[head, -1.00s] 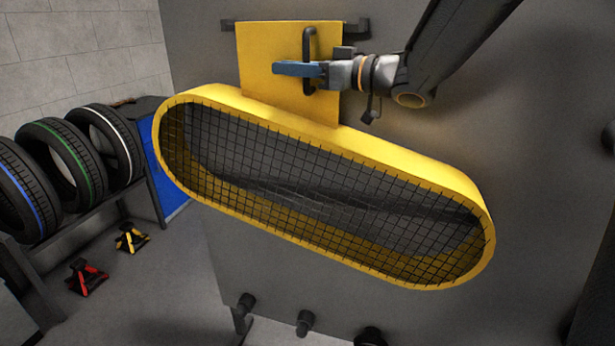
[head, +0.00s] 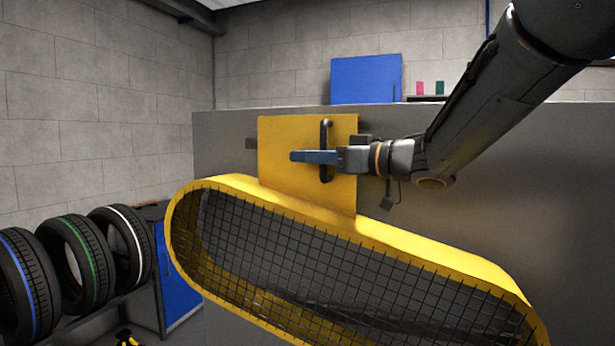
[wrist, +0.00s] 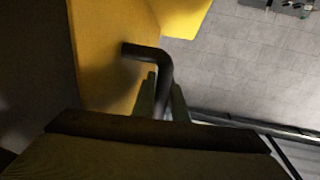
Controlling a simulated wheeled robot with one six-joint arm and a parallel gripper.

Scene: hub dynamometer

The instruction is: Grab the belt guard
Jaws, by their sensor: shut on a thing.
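The belt guard (head: 385,237) is a yellow, long rounded frame with black wire mesh, tilted down to the right in the head view. A flat yellow plate (head: 285,150) rises from its top edge and carries a dark upright bar handle (head: 326,135). My gripper (head: 312,157) comes in from the right, with its blue fingers shut on the handle around its middle. In the wrist view the dark handle (wrist: 150,54) runs between my two fingertips (wrist: 163,95), with the yellow plate (wrist: 105,50) behind it. The lower end of the guard is cut off in the head view.
A large grey panel (head: 560,200) stands behind the guard. Several tyres (head: 70,260) sit on a rack at the left, beside a blue cabinet (head: 180,270). A blue box (head: 366,80) shows beyond the panel. Bare floor (wrist: 250,60) shows in the wrist view.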

